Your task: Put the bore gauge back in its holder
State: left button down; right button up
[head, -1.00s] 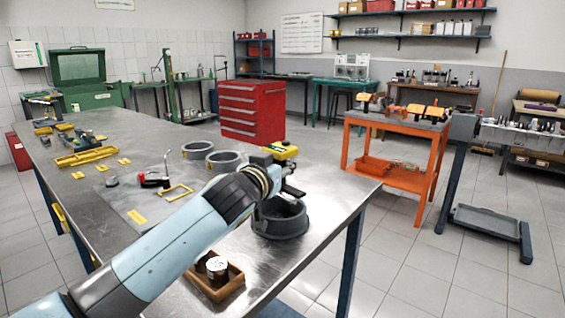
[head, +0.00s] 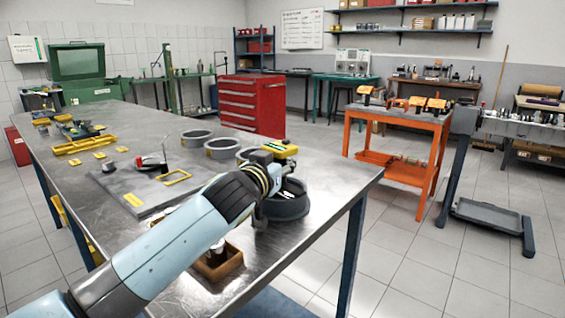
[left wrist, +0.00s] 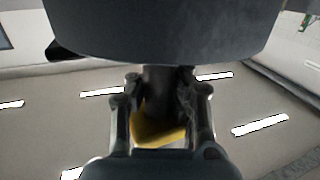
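My left arm reaches across the steel bench (head: 320,165) in the head view. My left gripper (head: 280,155) is at its end, beside and above a dark ring-shaped part (head: 288,207); a yellow-topped dark piece shows there. In the left wrist view the two fingers (left wrist: 163,115) stand apart, with a dark upright shape and a yellow piece (left wrist: 158,136) between them; I cannot tell whether they grip it. A red and black tool with a thin stem (head: 150,164) lies on the grey mat. I cannot surely identify the bore gauge or its holder. My right gripper is not in view.
A wooden box (head: 232,262) sits near the bench's front edge, partly behind my arm. Metal rings (head: 196,138) stand behind the gripper. A yellow frame (head: 176,177) lies on the mat (head: 150,197). A yellow tray (head: 82,145) lies farther left. The bench's right end is clear.

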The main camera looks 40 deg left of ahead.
pick_arm(q)
jog(key=c, duration=1.3)
grip_release()
jog(key=shift+f, duration=0.1)
notch_tip(320, 180, up, 10)
jog(key=shift+r, duration=0.1)
